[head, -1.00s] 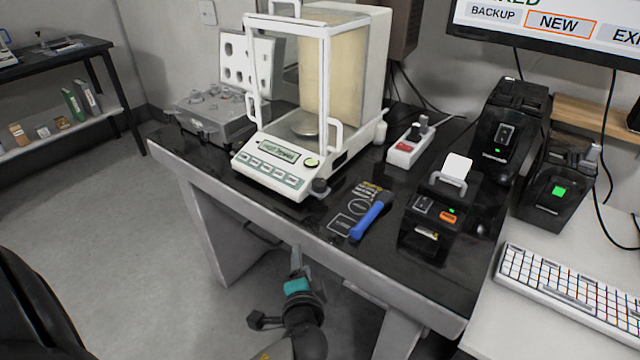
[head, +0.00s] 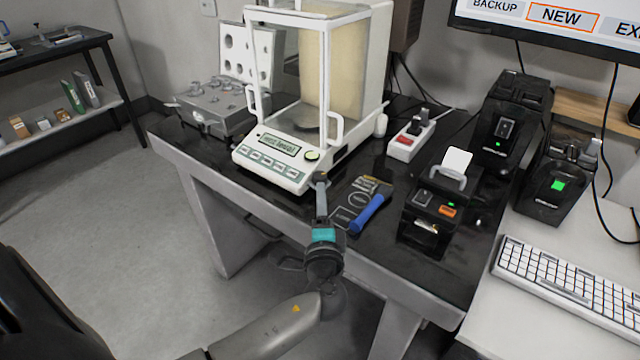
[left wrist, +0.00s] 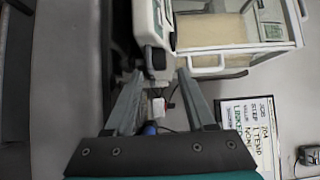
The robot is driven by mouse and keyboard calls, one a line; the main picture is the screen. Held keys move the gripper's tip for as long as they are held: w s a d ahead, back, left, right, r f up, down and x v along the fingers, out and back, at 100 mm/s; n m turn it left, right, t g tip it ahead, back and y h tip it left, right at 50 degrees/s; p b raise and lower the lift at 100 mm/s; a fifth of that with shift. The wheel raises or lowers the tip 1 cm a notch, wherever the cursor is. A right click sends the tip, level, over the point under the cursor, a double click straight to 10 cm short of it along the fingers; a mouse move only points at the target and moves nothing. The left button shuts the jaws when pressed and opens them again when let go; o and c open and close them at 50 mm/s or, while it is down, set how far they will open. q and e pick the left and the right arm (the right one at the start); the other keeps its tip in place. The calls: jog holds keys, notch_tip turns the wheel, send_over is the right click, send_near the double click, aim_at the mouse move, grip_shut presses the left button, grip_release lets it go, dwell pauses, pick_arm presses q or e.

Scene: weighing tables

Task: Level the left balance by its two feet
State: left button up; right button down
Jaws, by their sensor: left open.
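The left balance (head: 268,165), white with a glass draft shield, stands on the black table. Its front panel has a lit display (head: 279,144) whose text is too small to read, and a round yellow-green spot (head: 312,156) at the right. My left gripper (head: 320,180) is at the balance's front right corner, open, and hides the foot there in the head view. In the left wrist view, a dark foot knob (left wrist: 155,58) shows just ahead of and between the open fingertips (left wrist: 160,74), beside the balance's white body (left wrist: 146,22). The other foot cannot be made out. My right gripper is not in view.
A blue-handled tool (head: 369,213) lies on the table right of my gripper. A black device with an orange button (head: 428,218) stands further right. A power strip (head: 408,146) lies behind, and a grey metal case (head: 215,108) stands left of the balance.

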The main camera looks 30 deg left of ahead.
aim_at(320, 179)
pick_arm(q)
jog(key=x, duration=0.6)
jog(key=shift+w+a+b, duration=0.2)
jog(key=shift+w+b, duration=0.05)
jog(key=shift+b, duration=0.15)
grip_shut()
